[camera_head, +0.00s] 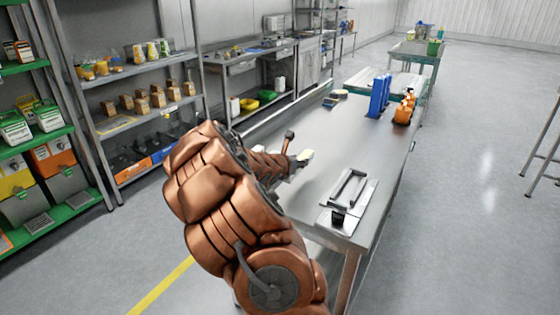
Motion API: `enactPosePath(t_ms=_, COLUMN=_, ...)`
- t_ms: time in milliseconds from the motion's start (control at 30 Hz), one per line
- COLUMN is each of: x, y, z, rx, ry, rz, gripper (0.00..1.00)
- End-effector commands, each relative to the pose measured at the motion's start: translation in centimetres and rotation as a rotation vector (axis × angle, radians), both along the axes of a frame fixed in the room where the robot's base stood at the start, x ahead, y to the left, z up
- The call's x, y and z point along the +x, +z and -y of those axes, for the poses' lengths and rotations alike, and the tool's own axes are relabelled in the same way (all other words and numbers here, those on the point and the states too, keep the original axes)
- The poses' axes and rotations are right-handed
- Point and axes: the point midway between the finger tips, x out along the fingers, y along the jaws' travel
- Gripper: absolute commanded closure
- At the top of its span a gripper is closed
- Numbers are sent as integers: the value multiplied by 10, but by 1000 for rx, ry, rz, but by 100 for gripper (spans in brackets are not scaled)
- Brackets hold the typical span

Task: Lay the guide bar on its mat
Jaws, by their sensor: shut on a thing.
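My gripper (300,160) is above the left side of the steel table, partly hidden behind my own copper arm. It is shut, with a small pale piece (306,155) showing at its tip. I cannot tell whether this piece is part of the guide bar. To the right of the gripper, a pale grey flat mat (365,198) lies on the table near its front right edge. A grey open frame of bars (349,188) lies on it. A small black block (338,217) stands at its near end. The gripper is apart from the mat.
Blue upright holders (379,97) and orange bottles (403,110) stand farther back on the steel table (335,135). A small dark box (335,98) is at its far left. The middle tabletop is clear. Shelves (135,75) line the left; a stool (545,150) stands right.

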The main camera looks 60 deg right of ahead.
Motion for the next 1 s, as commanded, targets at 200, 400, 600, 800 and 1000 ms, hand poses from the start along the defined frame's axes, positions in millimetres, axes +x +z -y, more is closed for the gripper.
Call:
enactPosePath(t_ms=200, x=33, y=-1, z=-3, rx=4, ry=2, rz=3, gripper=100)
enactPosePath(t_ms=400, x=53, y=-4, z=-4, rx=2, ry=0, rz=1, gripper=100)
enactPosePath(t_ms=600, x=62, y=-5, z=-4, rx=2, ry=1, rz=0, gripper=100)
enactPosePath(t_ms=800, x=67, y=-24, z=-5, rx=3, ry=-1, rz=-3, gripper=100)
enactPosePath(t_ms=1000, x=67, y=-40, z=-4, rx=0, ry=-1, rz=-2, gripper=100)
